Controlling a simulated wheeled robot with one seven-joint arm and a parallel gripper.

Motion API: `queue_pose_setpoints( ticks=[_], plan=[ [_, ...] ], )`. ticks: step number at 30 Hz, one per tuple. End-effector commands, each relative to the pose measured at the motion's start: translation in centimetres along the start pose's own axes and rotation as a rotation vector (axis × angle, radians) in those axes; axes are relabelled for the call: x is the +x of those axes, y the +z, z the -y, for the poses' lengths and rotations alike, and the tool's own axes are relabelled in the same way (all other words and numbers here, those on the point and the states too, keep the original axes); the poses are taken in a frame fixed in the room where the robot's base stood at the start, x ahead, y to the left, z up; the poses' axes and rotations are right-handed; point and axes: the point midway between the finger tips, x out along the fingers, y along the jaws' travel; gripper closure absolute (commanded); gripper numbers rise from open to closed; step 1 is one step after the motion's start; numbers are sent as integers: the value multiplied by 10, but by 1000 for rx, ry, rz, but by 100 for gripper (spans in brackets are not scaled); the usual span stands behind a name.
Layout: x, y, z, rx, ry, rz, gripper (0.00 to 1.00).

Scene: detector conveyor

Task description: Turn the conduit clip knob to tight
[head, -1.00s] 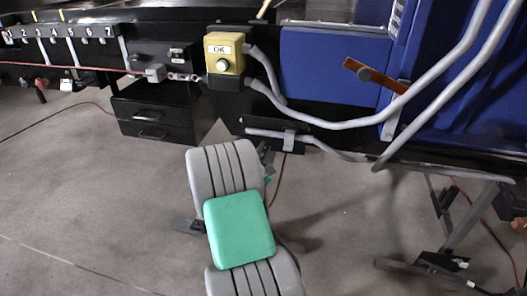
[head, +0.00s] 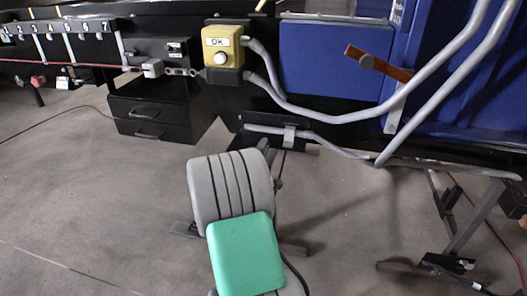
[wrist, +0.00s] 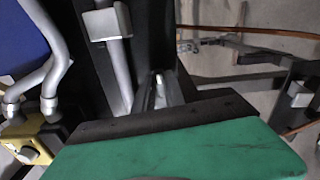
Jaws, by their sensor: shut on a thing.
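The grey conduit clip (head: 289,135) sits around a grey conduit (head: 340,150) on a black panel below the yellow OK box. The clip also shows in the wrist view (wrist: 106,22), at upper left. My gripper (head: 264,146) is at the panel just left of and below the clip, mostly hidden behind my own arm. In the wrist view, my gripper (wrist: 160,92) is shut on a small pale part, which I take to be the clip knob (wrist: 158,88). The knob's pointer and marks are hidden, so its setting cannot be read.
The yellow OK box (head: 222,47) stands out above the panel, with bent conduits running right from it. An orange lever (head: 378,63) is on the blue cabinet at right. Black drawers (head: 150,118) are at left.

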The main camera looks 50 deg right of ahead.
Motion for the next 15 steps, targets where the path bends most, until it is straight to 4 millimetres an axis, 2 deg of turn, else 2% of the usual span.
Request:
queue_pose_setpoints(
  ticks=[7, 15],
  plan=[
    [0, 0, 2, 99, -1, 1, 100],
    [0, 0, 1, 132, -2, 1, 100]
  ],
)
